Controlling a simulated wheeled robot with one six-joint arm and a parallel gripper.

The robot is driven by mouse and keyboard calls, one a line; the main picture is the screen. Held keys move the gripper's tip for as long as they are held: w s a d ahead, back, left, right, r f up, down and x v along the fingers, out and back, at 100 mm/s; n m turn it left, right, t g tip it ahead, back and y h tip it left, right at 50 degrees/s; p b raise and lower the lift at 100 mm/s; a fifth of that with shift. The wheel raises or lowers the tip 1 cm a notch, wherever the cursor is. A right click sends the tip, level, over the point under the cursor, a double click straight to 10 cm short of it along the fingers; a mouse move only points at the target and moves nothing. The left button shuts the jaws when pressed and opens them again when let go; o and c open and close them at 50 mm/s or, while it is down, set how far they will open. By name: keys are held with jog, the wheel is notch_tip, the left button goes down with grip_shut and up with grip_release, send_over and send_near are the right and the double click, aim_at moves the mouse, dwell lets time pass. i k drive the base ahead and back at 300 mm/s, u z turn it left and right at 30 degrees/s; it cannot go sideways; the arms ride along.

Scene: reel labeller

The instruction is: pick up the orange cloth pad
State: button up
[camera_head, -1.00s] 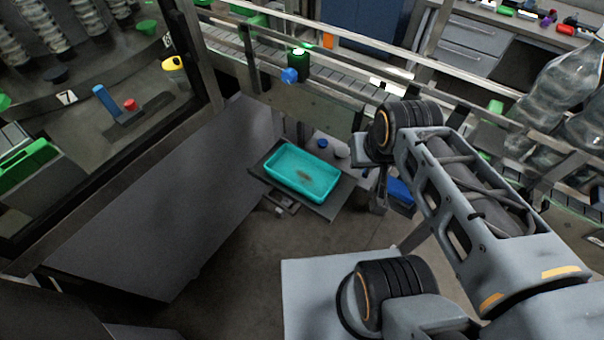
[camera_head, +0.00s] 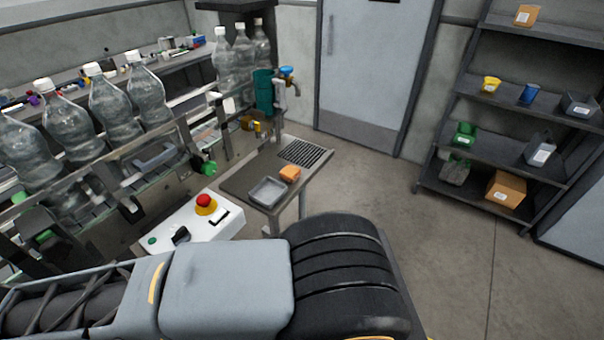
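A small orange block-like thing (camera_head: 290,173), which looks like the orange cloth pad, is on a small side table (camera_head: 238,180). It sits right beside a shallow grey tray (camera_head: 267,191); I cannot tell whether it touches the tray's rim. My arm crosses the bottom of the view in front of the table. My gripper is not in view.
A white control box (camera_head: 203,232) with a red button (camera_head: 205,202) stands left of the table. A grating (camera_head: 303,152), a tap (camera_head: 288,80) and bottles on a conveyor lie beyond or left. Shelves (camera_head: 513,120) stand right. The floor (camera_head: 400,205) between is clear.

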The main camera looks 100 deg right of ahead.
aim_at(289, 174)
jog(key=z, duration=4.35)
jog(key=k, duration=1.2)
jog(key=u, duration=0.65)
jog(key=i, duration=0.95)
jog(key=z, duration=1.5)
jog(key=i, duration=1.3)
jog(key=u, duration=0.1)
